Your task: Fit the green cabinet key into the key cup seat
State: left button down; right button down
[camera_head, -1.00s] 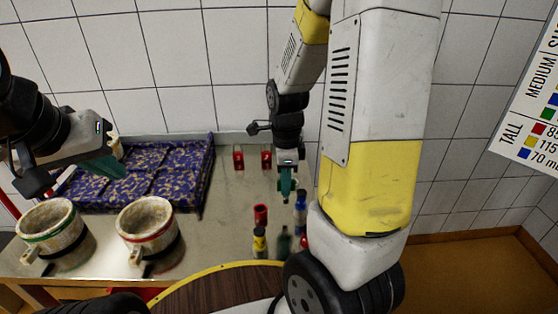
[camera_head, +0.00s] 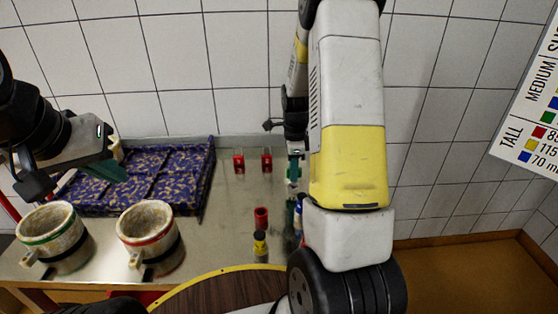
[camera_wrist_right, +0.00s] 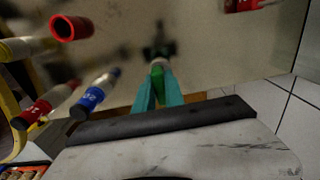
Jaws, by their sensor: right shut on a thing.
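My right gripper (camera_wrist_right: 158,88) is shut on the green key (camera_wrist_right: 157,69); only a small green part shows between its teal fingers in the right wrist view. In the head view green shows below this gripper (camera_head: 293,185), partly hidden by my arm. It is held above the metal table. I cannot make out for certain which thing is the key cup seat. An open red cup (camera_head: 261,217) stands left of the gripper and also shows in the right wrist view (camera_wrist_right: 70,27). My left gripper (camera_head: 108,170) is above the purple tray; its jaw opening is unclear.
A yellow-banded piece (camera_head: 260,243) stands in front of the red cup. A blue-capped piece (camera_wrist_right: 88,98) and a red-capped piece (camera_wrist_right: 32,114) are close by. The purple tray (camera_head: 150,190) and two ringed moulds (camera_head: 150,238) are left.

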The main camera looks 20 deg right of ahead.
jog(key=shift+f, duration=0.2)
jog(key=c, duration=1.4)
grip_release()
jog(key=shift+r, duration=0.1)
